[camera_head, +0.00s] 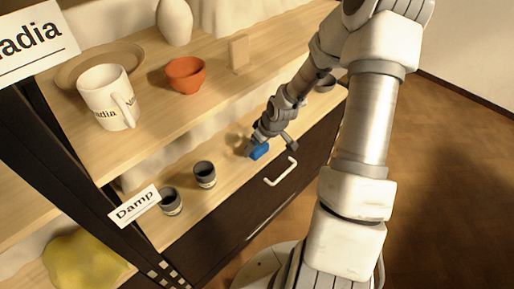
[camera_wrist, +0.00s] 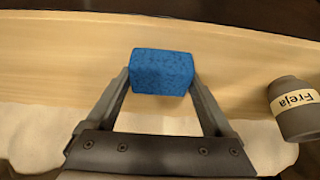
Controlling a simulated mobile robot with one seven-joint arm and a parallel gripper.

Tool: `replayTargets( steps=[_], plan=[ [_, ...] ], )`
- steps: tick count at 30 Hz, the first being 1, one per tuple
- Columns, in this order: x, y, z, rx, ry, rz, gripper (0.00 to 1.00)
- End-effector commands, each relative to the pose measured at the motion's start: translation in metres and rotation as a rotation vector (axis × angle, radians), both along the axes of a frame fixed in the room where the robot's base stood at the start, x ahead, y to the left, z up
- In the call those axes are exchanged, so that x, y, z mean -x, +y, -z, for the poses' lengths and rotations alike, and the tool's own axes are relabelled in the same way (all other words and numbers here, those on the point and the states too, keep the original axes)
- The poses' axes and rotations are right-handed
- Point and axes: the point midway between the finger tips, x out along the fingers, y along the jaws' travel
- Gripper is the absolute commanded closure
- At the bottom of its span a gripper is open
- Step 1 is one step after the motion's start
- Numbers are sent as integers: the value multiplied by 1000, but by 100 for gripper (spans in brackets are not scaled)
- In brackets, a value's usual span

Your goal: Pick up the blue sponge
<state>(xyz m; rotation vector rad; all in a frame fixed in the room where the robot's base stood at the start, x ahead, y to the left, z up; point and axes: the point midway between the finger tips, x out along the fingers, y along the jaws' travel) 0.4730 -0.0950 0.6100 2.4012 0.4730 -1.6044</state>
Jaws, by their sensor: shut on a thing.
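The blue sponge (camera_wrist: 162,71) is a small textured block between the two fingertips of my gripper (camera_wrist: 160,85) in the wrist view. The fingers touch its left and right sides, so my gripper is shut on it. In the head view the blue sponge (camera_head: 260,151) shows at the end of my gripper (camera_head: 256,146), over the lower wooden shelf near its front edge. Whether the sponge rests on the shelf or is just above it, I cannot tell.
Two dark cups (camera_head: 204,175) (camera_head: 171,201) stand left on the lower shelf (camera_head: 225,205). A grey jar labelled "Freja" (camera_wrist: 296,110) is right of my gripper. The upper shelf (camera_head: 150,125) holds a mug (camera_head: 106,97) and orange bowl (camera_head: 185,75). A drawer handle (camera_head: 281,172) sticks out below.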

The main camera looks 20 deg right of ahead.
Motion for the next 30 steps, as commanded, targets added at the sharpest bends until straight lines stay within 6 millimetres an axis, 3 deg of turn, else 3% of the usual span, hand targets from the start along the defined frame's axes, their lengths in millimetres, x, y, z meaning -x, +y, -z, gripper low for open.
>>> replayTargets(
  steps=[8, 16, 24, 30],
  plan=[
    [0, 0, -10, 1, 0, 0, 66],
    [2, -1, -50, 1, -1, 2, 66],
    [65, -6, -86, 0, 2, 5, 66],
    [99, -8, -104, 1, 1, 3, 66]
  ],
)
